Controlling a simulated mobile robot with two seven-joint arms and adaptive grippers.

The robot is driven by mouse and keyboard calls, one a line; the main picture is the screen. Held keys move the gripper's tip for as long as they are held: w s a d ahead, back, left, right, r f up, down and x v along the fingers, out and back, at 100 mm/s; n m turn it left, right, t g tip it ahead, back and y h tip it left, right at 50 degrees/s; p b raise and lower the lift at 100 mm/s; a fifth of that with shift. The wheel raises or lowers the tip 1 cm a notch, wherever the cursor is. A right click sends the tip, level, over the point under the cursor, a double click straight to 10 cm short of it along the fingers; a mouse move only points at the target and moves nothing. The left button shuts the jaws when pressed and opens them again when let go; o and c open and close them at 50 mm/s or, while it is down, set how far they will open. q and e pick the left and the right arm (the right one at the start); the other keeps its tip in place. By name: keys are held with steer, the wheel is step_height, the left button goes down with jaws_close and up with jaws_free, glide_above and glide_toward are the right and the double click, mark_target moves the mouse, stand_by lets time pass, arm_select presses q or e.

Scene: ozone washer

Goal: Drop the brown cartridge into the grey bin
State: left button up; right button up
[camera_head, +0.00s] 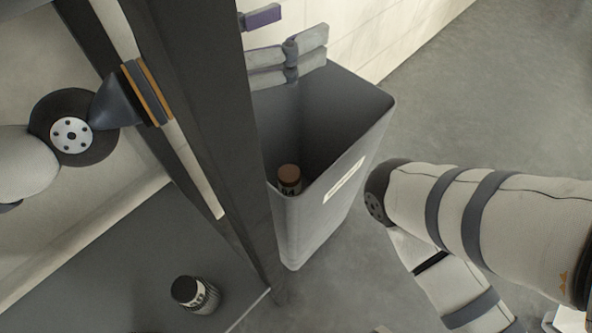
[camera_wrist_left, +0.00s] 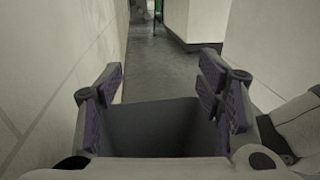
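The brown-capped cartridge (camera_head: 289,177) shows upright inside the grey bin (camera_head: 325,210), close to the near left corner. The front rim hides its lower part. My left gripper (camera_head: 287,38) is over the far left side of the bin, partly behind a dark post. Its fingers are spread and nothing is between them. In the left wrist view my left gripper (camera_wrist_left: 160,85) is open and empty above the bin (camera_wrist_left: 155,128); the cartridge does not show there. My right arm is at the right in the head view, but its gripper is out of sight.
A dark post (camera_head: 205,110) stands just left of the bin. A black-capped cartridge (camera_head: 196,294) is on the dark grey surface (camera_head: 130,265) at the lower left. A pale wall (camera_head: 375,35) runs behind the bin. The floor (camera_head: 500,100) to the right is clear.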

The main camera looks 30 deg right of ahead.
arm_select(q)
steer(key=shift+a, duration=0.1)
steer(key=s+a, duration=0.2)
steer(key=a, duration=0.9)
steer(key=shift+s+a, duration=0.15)
steer(key=shift+a, duration=0.15)
